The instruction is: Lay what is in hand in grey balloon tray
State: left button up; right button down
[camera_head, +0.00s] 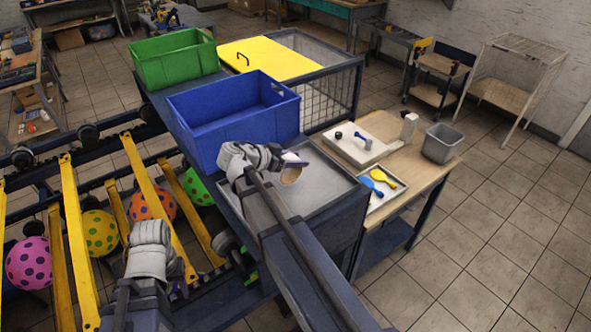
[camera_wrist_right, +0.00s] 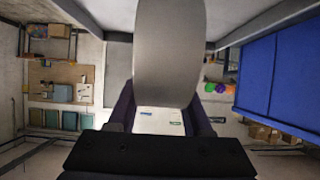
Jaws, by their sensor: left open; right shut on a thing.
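My right gripper (camera_head: 290,163) is shut on a flat, rounded piece (camera_head: 291,175), tan in the head view. The piece fills the upper middle of the right wrist view (camera_wrist_right: 170,55), where it looks grey, with my dark fingers (camera_wrist_right: 163,110) at its lower end. It is over the wide grey metal tray (camera_head: 325,165) beside the blue bin; whether it touches cannot be told. A smaller pale grey tray (camera_head: 376,204) on the wooden table holds a blue balloon (camera_head: 370,187) and a yellow one (camera_head: 384,178). My left gripper (camera_head: 150,235) is over the rails, open, its fingertips hidden.
A blue bin (camera_head: 235,125) and green bin (camera_head: 176,60) stand behind my right gripper. A white board with small parts (camera_head: 355,147) and a grey bucket (camera_head: 441,143) are on the table. Several spotted balls (camera_head: 100,232) lie among yellow rails at left.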

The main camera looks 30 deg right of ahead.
aim_at(296, 173)
jog(key=shift+f+b, duration=0.95)
jog(key=shift+f, duration=0.45)
jog(key=shift+f, duration=0.15)
jog(key=shift+c, duration=1.6)
grip_release()
jog(key=shift+r, duration=0.3)
jog(key=p+v, duration=0.5)
jog(key=v, duration=0.6)
jog(key=shift+a+p, duration=0.4)
jog(key=shift+a, duration=0.05)
